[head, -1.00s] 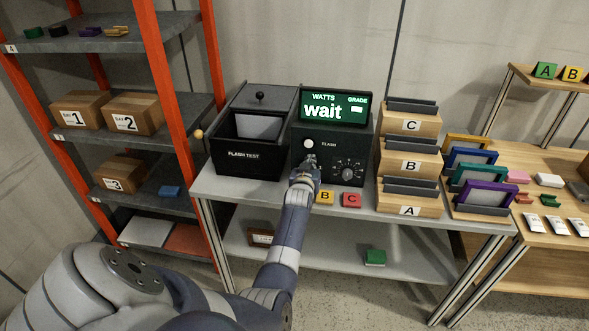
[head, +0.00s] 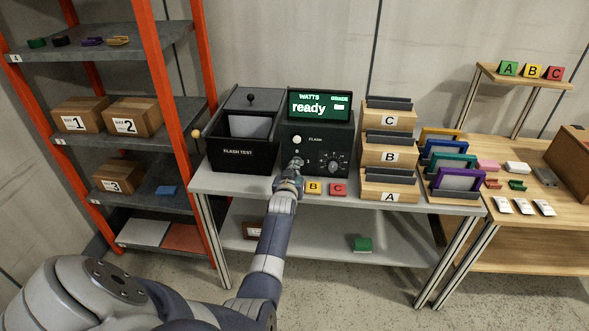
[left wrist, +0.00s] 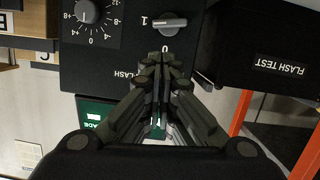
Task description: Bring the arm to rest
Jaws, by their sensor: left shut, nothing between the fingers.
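My left arm reaches up from the bottom of the head view to the flash tester's control box (head: 318,138). My left gripper (head: 296,166) is in front of the lower left of the box's panel, below the white flash button (head: 297,140). In the left wrist view the gripper (left wrist: 160,75) has its fingers together with nothing between them, near the switch (left wrist: 163,23) marked 0 and 1. Whether the fingers touch the panel is unclear. The screen (head: 318,105) reads "ready". My right gripper is not in view.
The black flash test box (head: 246,158) stands left of the control box. Wooden racks A, B, C (head: 390,152) stand to its right. Yellow (head: 313,187) and red (head: 338,189) tags lie in front on the grey table. An orange-framed shelf (head: 170,75) stands at left.

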